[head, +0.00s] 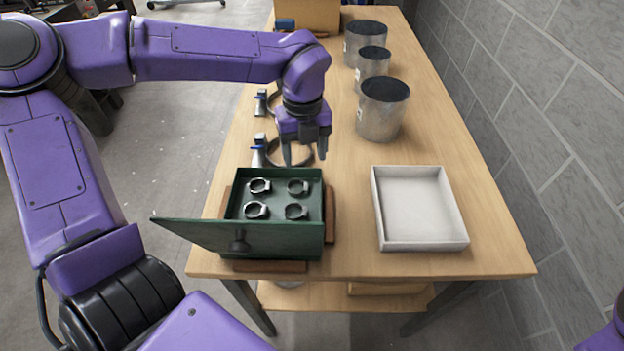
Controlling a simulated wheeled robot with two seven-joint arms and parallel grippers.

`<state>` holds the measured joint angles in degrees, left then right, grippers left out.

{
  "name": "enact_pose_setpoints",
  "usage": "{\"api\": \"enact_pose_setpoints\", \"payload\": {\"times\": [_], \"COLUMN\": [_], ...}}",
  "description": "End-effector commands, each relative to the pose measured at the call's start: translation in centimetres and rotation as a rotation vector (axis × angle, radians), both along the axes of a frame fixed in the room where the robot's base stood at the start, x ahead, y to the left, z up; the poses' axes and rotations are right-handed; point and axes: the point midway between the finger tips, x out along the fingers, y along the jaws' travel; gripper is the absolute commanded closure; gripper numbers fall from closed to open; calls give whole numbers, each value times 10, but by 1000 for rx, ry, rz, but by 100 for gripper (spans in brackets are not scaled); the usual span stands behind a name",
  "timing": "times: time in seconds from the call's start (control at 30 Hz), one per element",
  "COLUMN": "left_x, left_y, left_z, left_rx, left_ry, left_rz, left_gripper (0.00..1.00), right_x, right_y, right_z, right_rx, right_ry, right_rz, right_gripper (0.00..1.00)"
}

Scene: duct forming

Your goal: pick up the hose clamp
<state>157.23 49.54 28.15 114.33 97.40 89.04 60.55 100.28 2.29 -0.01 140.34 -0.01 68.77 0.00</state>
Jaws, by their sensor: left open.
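Several small dark metal hose clamps lie in an open green box at the front left of the table: one at the back left (260,186), one at the back right (298,187), one at the front left (256,210) and one at the front right (296,211). The box (273,236) has its green door (195,234) swung out to the left. My left gripper (306,161) is open and empty, fingers pointing down, above the table near the box's back edge. My right gripper is out of view.
A white empty tray (424,243) lies to the right of the box on the wooden table (345,254). Metal duct cylinders (381,115) stand behind it. Larger rings with blue parts (260,150) stand behind the box. A grey block wall (540,120) runs along the right.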

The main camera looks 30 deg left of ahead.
Motion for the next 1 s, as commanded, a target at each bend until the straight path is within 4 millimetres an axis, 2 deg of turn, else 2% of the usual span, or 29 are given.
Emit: {"api": "enact_pose_setpoints", "payload": {"times": [0.07,0.27,0.4,0.5,0.77,0.9,1.0], "left_x": [-5,3,4,5,4,5,5], "left_y": [1,2,3,3,3,3,3], "left_z": [-14,-42,-68,-86,-93,-92,-92], "left_rx": [-3,-1,0,0,0,-2,-1], "left_ry": [1,10,15,14,13,12,11], "left_rz": [1,1,-1,-3,-1,-2,-2], "left_gripper": [35,35,35,35,35,75,75], "right_x": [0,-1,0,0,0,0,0], "right_y": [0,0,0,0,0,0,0], "right_z": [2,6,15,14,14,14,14], "right_rx": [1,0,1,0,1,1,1], "right_ry": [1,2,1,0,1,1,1], "right_rz": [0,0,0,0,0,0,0], "right_gripper": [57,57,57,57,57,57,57]}}
